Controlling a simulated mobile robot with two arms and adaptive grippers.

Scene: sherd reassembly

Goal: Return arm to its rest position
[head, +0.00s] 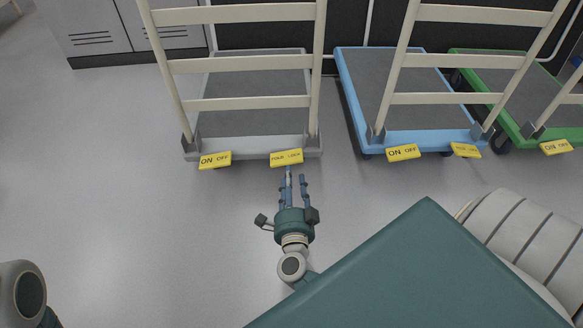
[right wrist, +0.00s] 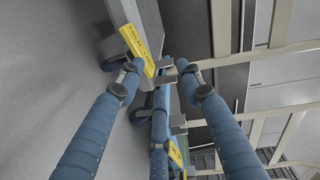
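My right gripper (head: 297,178) is in the middle of the head view, teal at the palm with blue fingers. Its fingers point up the picture toward the front edge of a grey trolley (head: 250,146). My left gripper is out of view; only a pale arm part of mine shows at the lower left of the head view.
A blue trolley (head: 420,138) and a green trolley (head: 515,132) stand right of the grey one, with upright cream rail frames. Yellow labels (head: 286,158) sit on their front edges. Grey cabinets (head: 100,30) stand at the back left. The floor (head: 110,180) at left is clear.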

